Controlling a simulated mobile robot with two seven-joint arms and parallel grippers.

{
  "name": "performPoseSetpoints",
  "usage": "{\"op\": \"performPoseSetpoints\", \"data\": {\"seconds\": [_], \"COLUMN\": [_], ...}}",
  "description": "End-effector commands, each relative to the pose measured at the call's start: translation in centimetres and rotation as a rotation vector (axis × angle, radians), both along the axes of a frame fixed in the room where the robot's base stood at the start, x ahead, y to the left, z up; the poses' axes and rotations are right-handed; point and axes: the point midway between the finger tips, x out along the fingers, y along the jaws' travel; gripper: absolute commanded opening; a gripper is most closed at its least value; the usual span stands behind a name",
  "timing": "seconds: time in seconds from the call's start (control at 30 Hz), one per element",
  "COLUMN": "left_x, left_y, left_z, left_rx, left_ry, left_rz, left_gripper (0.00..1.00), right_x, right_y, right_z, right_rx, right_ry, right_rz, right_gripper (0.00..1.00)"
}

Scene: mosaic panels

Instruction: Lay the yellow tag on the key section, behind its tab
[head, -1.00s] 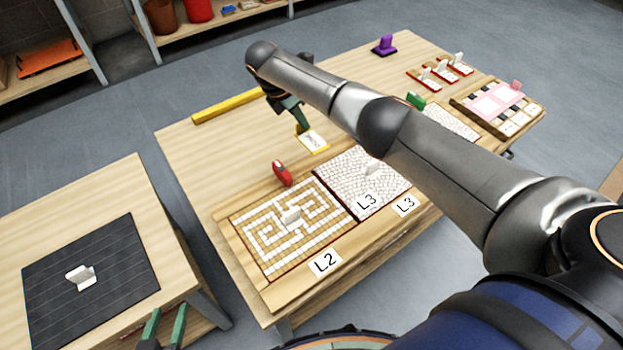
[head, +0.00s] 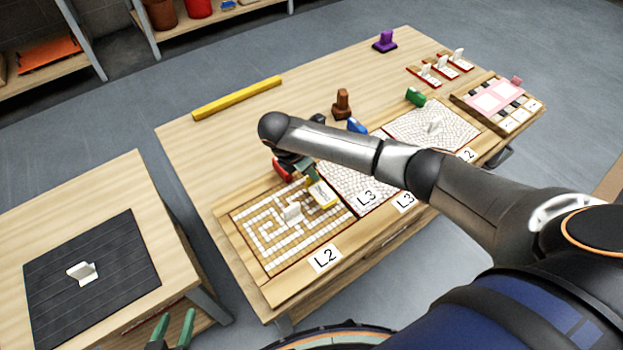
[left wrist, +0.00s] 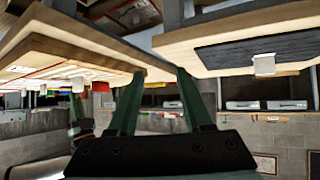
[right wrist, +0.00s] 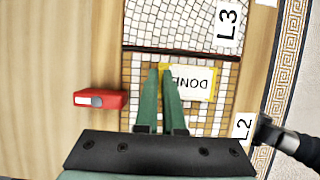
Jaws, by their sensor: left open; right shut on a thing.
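The key section (head: 262,248), marked L2, has a tan and white meander pattern and an upright white tab (head: 291,213) near its middle. My right gripper (head: 312,177) is shut on the yellow tag (head: 323,194), a yellow-bordered card. The tag is over the section's far right part, up and right of the tab. In the right wrist view the tag (right wrist: 203,84) reads DONE, beside the fingers (right wrist: 163,72); the tab is not visible there. Whether the tag touches the tiles I cannot tell. My left gripper (head: 172,328) is open and empty, low by the side table.
The pebbled L3 panel (head: 352,188) adjoins the key section. A red object (right wrist: 99,99) stands just behind the section. A blue object (head: 357,126), brown stamp (head: 342,104) and green object (head: 415,96) stand farther off. A yellow bar (head: 237,98) lies at the back.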

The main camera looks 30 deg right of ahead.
Motion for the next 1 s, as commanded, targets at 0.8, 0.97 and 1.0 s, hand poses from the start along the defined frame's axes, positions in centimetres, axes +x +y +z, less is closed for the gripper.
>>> {"op": "performPoseSetpoints", "data": {"seconds": [0.8,0.97,1.0], "left_x": [4.8,4.8,4.8], "left_y": [0.2,0.2,0.2], "left_z": [8.0,8.0,8.0], "left_rx": [0.0,0.0,0.001], "left_ry": [-0.355,-0.355,-0.356], "left_rz": [-0.018,-0.018,-0.017], "left_gripper": [0.5,0.5,0.5], "right_x": [0.1,0.1,0.1], "right_y": [0.0,-0.1,-0.1], "right_z": [-3.1,-3.1,-3.1], "right_rx": [-0.001,-0.001,-0.001], "right_ry": [0.001,0.0,0.0], "right_rz": [0.001,0.001,0.001], "right_gripper": [0.0,0.21,0.26]}}
